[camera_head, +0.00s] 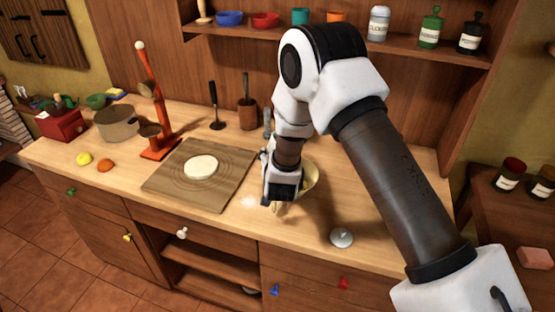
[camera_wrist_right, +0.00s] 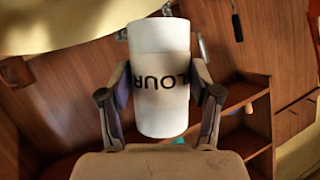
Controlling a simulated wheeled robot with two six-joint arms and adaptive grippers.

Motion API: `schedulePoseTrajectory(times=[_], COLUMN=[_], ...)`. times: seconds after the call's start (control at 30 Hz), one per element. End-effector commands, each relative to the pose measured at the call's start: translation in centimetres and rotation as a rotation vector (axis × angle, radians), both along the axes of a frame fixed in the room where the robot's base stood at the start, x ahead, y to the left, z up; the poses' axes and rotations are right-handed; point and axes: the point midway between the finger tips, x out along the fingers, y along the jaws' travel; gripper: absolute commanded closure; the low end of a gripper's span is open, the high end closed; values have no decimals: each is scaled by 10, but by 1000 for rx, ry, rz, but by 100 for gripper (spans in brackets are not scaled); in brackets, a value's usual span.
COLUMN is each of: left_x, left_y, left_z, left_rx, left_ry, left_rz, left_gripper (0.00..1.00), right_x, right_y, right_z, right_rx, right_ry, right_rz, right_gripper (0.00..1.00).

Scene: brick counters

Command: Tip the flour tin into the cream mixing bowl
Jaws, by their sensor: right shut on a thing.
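The white flour tin (camera_wrist_right: 160,75) with dark letters is between the two fingers of my right gripper (camera_wrist_right: 160,95) in the wrist view, and its label reads upside down there. In the head view, my right gripper (camera_head: 280,190) hangs over the counter's middle and hides most of the tin. The cream mixing bowl (camera_head: 312,180) is partly hidden behind this gripper; its right rim shows. The gripper is at the bowl's near left side. The tin's exact tilt and the bowl's contents are hard to tell. My left gripper is out of view.
A wooden board (camera_head: 220,170) with a pale dough round (camera_head: 201,166) lies left of the bowl. A white patch (camera_head: 248,201) marks the counter beside the gripper. A silvery lid (camera_head: 341,237) lies front right. A red stand (camera_head: 158,110) and a pot (camera_head: 117,123) stand further left.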

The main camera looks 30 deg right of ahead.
Motion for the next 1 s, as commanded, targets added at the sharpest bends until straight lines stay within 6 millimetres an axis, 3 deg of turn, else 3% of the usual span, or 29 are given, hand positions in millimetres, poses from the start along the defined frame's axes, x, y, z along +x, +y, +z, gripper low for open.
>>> schedulePoseTrajectory(times=[0.03, 0.53, 1.0], left_x=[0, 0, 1], left_y=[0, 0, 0], left_z=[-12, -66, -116], left_rx=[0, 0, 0], left_ry=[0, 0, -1], left_rz=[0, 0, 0], left_gripper=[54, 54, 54], right_x=[1, 11, 12], right_y=[1, 13, 15], right_z=[-6, -5, 10], right_rx=[29, 355, 717], right_ry=[-28, -302, -609], right_rz=[0, 2, 5], right_gripper=[86, 86, 86])
